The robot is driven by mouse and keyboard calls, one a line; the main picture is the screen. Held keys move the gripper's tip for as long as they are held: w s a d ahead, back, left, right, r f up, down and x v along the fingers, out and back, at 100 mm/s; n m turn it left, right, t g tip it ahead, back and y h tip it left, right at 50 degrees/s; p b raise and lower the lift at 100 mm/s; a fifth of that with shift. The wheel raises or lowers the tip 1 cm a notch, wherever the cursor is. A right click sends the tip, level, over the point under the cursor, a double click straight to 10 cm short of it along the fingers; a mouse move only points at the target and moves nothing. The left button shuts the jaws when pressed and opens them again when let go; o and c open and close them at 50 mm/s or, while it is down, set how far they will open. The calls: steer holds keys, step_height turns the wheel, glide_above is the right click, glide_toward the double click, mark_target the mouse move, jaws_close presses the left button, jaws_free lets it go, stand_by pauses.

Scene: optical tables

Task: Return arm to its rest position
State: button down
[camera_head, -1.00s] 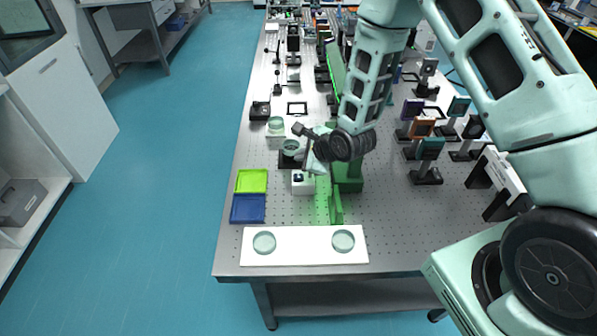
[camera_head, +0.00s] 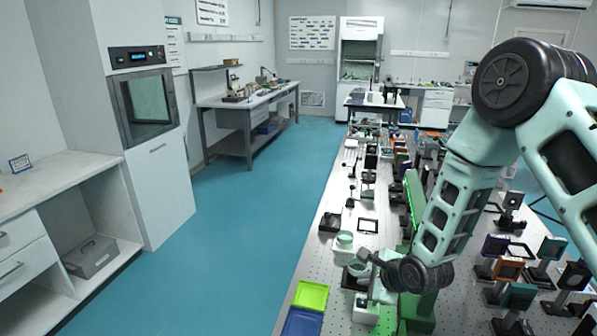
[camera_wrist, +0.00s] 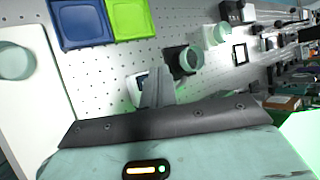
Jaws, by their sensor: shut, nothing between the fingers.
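My arm comes in from the right of the head view, with its elbow (camera_head: 520,80) raised at the upper right. My forearm (camera_head: 452,205) slopes down to the wrist, low over the optical table (camera_head: 325,240). My gripper (camera_head: 368,257) shows small and partly blurred there, pointing left. In the wrist view my gripper (camera_wrist: 155,85) has its fingers shut with nothing held. It is over the table, in front of a small white block that it partly hides.
A lime tray (camera_head: 310,295) and a blue tray (camera_head: 302,323) lie at the table's left edge. A round glass piece (camera_wrist: 190,60) in a dark mount is close to my gripper. A green panel (camera_head: 415,205) stands by my forearm. Mounted optics (camera_head: 508,268) crowd the right. The floor at left is clear.

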steer(key=s+a+r+n+g+b, duration=0.25)
steer(key=s+a+r+n, duration=0.35)
steer(key=n, duration=0.3)
steer(key=s+r+n+g+h+b, duration=0.1)
steer(key=s+r+n+g+b, duration=0.1)
steer(key=s+n, duration=0.7)
steer(key=s+r+n+g+h+b, duration=0.2)
steer(key=s+n, duration=0.8)
steer(key=s, duration=0.6)
step_height(320, 180, up, 3)
steer(key=shift+s+d+f+g+b, duration=0.1)
steer(key=shift+s+d+g+b, duration=0.05)
steer(key=shift+s+g+b, duration=0.4)
